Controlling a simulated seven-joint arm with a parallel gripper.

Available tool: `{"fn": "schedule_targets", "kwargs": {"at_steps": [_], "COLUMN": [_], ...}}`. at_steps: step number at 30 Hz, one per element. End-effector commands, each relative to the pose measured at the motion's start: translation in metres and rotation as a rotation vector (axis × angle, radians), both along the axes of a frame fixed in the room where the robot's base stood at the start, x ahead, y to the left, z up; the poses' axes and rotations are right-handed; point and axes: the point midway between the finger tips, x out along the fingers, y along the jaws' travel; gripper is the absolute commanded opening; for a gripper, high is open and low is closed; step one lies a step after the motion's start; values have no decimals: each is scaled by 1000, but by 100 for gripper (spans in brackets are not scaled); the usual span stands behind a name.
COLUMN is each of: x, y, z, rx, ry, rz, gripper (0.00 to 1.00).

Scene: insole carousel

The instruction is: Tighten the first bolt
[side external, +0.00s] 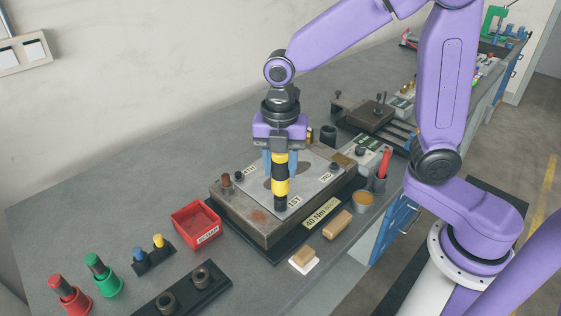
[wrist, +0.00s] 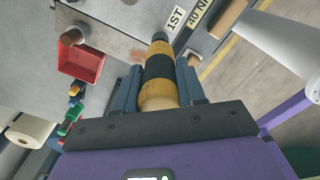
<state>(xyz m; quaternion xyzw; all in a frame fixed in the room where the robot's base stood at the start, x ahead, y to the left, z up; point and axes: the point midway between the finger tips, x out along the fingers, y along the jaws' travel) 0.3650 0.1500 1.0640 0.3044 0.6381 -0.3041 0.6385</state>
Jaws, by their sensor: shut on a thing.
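My gripper (side external: 280,162) is shut on an upright yellow-and-black driver tool (side external: 281,186). The tool also shows between the fingers in the wrist view (wrist: 159,68). Its dark lower end is at the corner of the metal plate marked "1ST" (side external: 294,201). The first bolt is hidden under that end, and I cannot tell how firmly the two touch. The plate (side external: 305,186) lies on a brown-grey block (side external: 262,228) labelled "40 Nm". Dark bolt heads show near its other corners, by the "2ND" (side external: 327,177) and "3RD" (side external: 250,169) labels.
A red bin (side external: 196,221) stands left of the block. A dark rack with sockets (side external: 182,293) is in front. Bare bench lies at left.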

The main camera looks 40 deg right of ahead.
Motion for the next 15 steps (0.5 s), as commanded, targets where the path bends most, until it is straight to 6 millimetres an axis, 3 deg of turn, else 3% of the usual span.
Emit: {"fn": "schedule_targets", "kwargs": {"at_steps": [15], "x": [0], "y": [0], "z": [-3], "rx": [0], "ry": [0], "rz": [0], "gripper": [3]}}
